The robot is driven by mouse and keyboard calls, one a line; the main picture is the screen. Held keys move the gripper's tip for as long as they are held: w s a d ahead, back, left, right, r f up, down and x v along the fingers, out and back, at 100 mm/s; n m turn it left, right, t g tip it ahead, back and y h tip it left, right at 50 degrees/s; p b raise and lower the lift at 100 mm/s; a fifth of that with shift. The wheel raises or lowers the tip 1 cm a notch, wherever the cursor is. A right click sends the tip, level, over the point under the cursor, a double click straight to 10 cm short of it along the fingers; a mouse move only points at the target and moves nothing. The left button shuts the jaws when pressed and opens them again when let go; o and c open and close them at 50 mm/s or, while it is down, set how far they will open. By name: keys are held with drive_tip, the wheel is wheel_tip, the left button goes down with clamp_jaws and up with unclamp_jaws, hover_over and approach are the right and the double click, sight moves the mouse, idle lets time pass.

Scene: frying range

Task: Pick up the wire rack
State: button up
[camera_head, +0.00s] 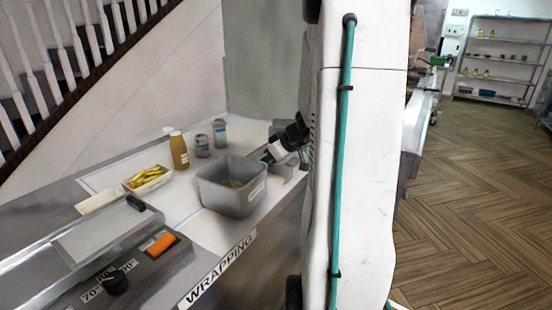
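I cannot make out a wire rack in this view. A large white part of my own body with a teal cable fills the middle and hides what is behind it.
The wrapping counter (205,231) holds a grey tub (232,186), a tray of yellow food (147,179), a brown bottle (179,151), two jars (202,146) and a control panel with an orange switch (160,244). Metal shelves (503,60) stand far right. The wooden floor (470,220) is clear.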

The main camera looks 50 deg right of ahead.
drive_tip(key=shift+w+f, duration=0.3)
clamp_jaws()
drive_tip(key=shift+r, duration=0.1)
idle(1.1)
